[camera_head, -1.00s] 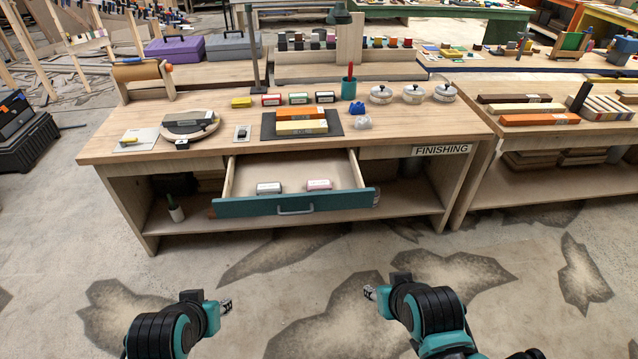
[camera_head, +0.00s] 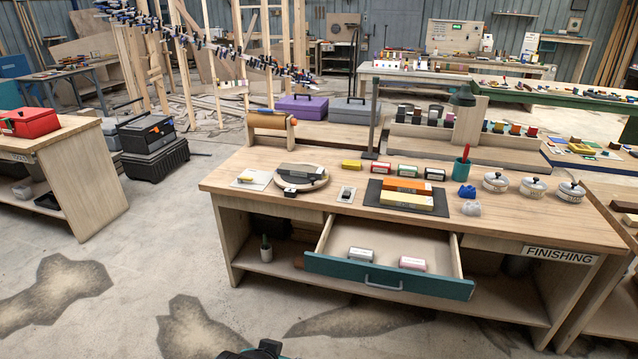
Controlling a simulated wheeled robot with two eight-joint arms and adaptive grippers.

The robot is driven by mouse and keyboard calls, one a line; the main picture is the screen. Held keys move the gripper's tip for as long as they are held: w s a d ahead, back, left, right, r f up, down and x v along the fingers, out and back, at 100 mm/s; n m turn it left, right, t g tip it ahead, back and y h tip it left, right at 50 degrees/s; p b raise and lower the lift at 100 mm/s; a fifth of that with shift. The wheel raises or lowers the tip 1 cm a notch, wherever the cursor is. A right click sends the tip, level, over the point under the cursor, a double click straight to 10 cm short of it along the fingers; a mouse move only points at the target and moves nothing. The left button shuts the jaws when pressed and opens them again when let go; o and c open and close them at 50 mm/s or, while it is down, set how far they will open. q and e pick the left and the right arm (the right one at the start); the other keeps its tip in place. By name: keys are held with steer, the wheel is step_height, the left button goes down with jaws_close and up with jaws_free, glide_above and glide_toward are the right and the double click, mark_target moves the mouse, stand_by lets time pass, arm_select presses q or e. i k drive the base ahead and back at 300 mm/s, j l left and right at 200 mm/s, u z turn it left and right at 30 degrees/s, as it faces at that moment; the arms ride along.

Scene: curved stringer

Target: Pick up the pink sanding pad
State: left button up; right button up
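The pink sanding pad (camera_head: 412,263) is a small block with a pale pink side and a whitish face. It lies in the open drawer (camera_head: 388,282) of the finishing bench, on the right side of the drawer floor near the teal front. A similar white and grey pad (camera_head: 361,254) lies to its left, apart from it. Only a small dark and teal piece of one of my arms shows at the bottom edge. Neither gripper's fingers are in view, and nothing touches the pink pad.
The bench top (camera_head: 330,206) above the drawer holds a sander disc, several small coloured blocks, a dark mat (camera_head: 436,207) with stacked bars, and lidded pots. A side bench with a red toolbox (camera_head: 30,121) stands left. Open floor lies in front and left.

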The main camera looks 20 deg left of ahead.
mark_target(405, 262)
steer(key=i+l+u, duration=0.2)
steer(key=i+u, duration=0.15)
steer(key=i+l+u, duration=0.55)
steer(key=u, duration=0.15)
steer(key=l, duration=0.1)
